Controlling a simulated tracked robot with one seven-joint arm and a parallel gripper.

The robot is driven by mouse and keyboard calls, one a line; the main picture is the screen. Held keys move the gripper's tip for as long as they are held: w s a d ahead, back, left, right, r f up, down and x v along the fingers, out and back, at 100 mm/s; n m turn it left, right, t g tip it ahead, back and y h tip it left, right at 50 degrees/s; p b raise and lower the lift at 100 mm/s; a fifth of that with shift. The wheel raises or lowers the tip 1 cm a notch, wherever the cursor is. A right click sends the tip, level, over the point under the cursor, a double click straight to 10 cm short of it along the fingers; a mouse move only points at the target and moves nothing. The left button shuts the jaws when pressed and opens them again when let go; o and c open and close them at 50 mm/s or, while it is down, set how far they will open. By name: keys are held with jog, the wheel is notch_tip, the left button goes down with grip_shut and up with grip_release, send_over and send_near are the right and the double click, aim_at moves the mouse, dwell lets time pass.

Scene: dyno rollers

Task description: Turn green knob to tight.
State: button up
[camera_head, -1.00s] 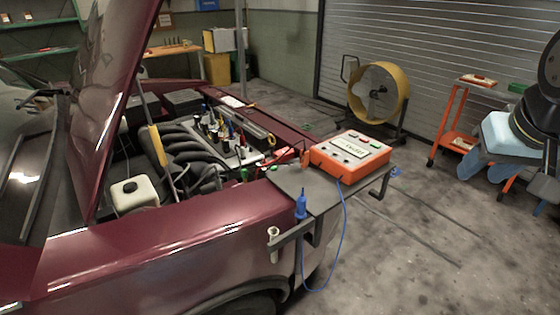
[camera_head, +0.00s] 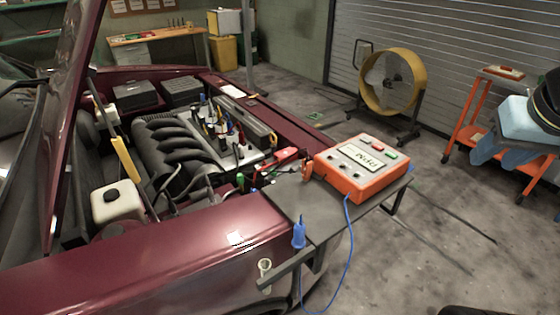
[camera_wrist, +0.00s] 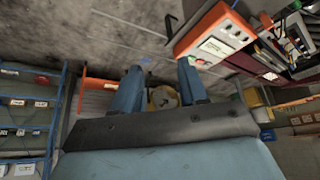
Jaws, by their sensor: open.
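A small green piece (camera_head: 240,181) stands at the right edge of the engine bay, near the red clamp (camera_head: 285,155); it is too small to tell its shape or setting, or whether it is the green knob. A green button (camera_head: 391,155) sits on top of the orange RPM box (camera_head: 365,182). My gripper shows at the right edge, far from both, its blue fingers (camera_head: 486,150) in front of the orange cart. In the wrist view my gripper (camera_wrist: 160,88) is open and empty, with its two blue fingers apart. No green knob is clear there.
The raised maroon hood (camera_head: 50,110) stands at left over the engine (camera_head: 165,150). The RPM box rests on a dark shelf (camera_head: 318,213) at the fender, with a blue cable hanging down. A yellow fan (camera_head: 393,80) and orange cart (camera_head: 470,125) stand behind.

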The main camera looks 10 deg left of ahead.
jog(key=shift+o, duration=0.4)
jog(key=shift+o, duration=0.7)
jog(key=shift+w+r, duration=0.1)
jog(key=shift+w, duration=0.05)
jog(key=w+a+r+m+g+y, duration=0.2)
jog(key=w+a+m, duration=0.3)
jog(key=w, duration=0.8)
jog(key=w+a+f+m+g, duration=0.25)
jog(key=w+a+f, duration=0.25)
jog(key=w+a, duration=0.75)
jog(key=m+h, duration=0.2)
jog(key=m, duration=0.5)
send_over(274, 171)
notch_tip(274, 171, down, 23)
jog(key=shift+g, duration=0.35)
notch_tip(274, 171, down, 13)
jog(key=shift+a+f, duration=0.1)
jog(key=shift+f, duration=0.05)
